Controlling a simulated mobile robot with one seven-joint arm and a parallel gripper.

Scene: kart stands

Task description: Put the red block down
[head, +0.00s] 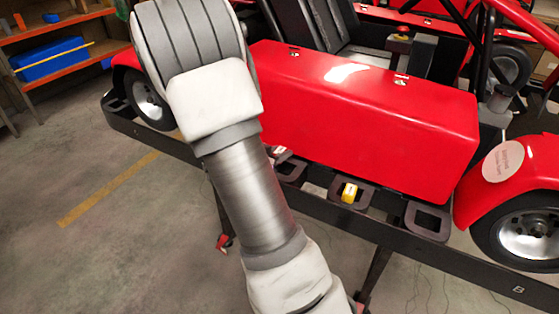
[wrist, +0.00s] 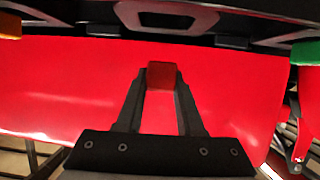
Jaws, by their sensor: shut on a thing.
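The red block (wrist: 162,75) is in the wrist view, clasped between the dark fingertips of my gripper (wrist: 161,80). The gripper is shut on it, and the bright red kart body (wrist: 65,85) fills the background behind. In the head view my arm crosses the picture, and neither the gripper nor the red block can be made out clearly. A square black holder (head: 428,220) on the kart stand's rail is empty in the head view. A frame with a dark opening (wrist: 165,16) shows beyond the fingertips at the top of the wrist view.
A yellow block (head: 349,193) sits in another holder on the rail. The wrist view shows an orange block (wrist: 8,24) at left and a green block (wrist: 305,53) at right. The kart's body (head: 370,115) and front wheel (head: 525,235) stand close by. Open floor (head: 70,160) lies left.

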